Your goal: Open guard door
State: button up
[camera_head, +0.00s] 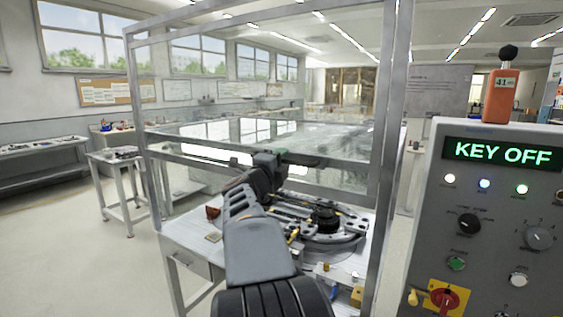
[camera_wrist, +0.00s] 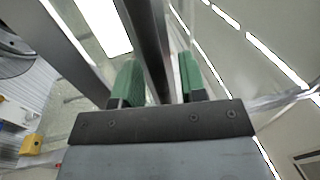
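The guard door is a grey metal frame (camera_head: 143,95) with clear panels, standing upright around the work table. A grey rail (camera_head: 200,149) crosses it at mid height and looks closed across the front. My gripper (camera_head: 284,154) is at about that rail's height in the head view, above the table. In the wrist view, the two green fingertips (camera_wrist: 160,80) stand apart. A dark metal bar (camera_wrist: 150,40) runs between them, with a narrow gap visible at each side. I cannot tell whether the bar touches either finger. The door's handle cannot be made out clearly.
Inside the guard, the table (camera_head: 190,235) carries a round black fixture (camera_head: 325,218). The floor (camera_head: 60,240) at left is clear.

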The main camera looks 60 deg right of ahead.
jog(key=shift+a, duration=0.1)
jog(key=b+v, duration=0.2)
jog(key=v, duration=1.1)
jog(key=shift+a, duration=0.35)
